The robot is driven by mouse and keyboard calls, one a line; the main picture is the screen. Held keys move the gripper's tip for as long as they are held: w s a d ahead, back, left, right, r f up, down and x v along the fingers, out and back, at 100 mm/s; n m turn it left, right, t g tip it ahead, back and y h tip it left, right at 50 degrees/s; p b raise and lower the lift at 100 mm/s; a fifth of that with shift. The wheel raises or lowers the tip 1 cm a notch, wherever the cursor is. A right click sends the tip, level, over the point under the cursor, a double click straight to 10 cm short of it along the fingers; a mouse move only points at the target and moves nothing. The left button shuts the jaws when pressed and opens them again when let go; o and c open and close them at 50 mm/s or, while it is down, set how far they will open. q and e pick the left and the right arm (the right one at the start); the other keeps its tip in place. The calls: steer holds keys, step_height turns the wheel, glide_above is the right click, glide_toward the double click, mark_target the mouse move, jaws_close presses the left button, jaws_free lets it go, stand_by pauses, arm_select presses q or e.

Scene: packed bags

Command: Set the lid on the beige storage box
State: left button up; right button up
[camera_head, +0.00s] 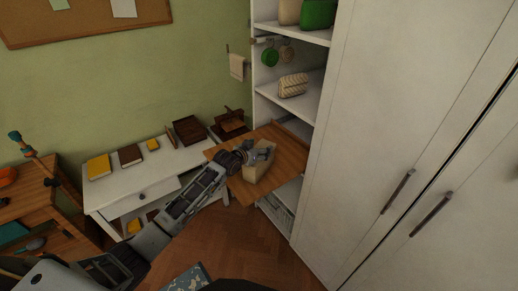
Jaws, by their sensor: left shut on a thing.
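The beige storage box (254,173) sits on a wooden board (283,150) that juts out from the white cabinet. My left arm reaches in from the lower left. My left gripper (262,154) is at the top of the box, shut on what looks like its pale lid. The gripper hides much of the lid, and I cannot clearly tell the lid's edge from the box or whether it lies flat. My right gripper is not in view.
A white table (120,193) left of the board holds books and dark brown trays (188,130). Cabinet shelves above hold a woven bag (293,85) and a green bag (318,13). Tall white doors (400,120) close off the right. Wooden floor (245,235) shows below.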

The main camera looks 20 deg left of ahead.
arm_select(q)
steer(key=shift+f, duration=0.15)
steer(key=o, duration=0.9)
steer(key=shift+o, duration=0.2)
steer(key=v, duration=1.2)
stand_by(0.6)
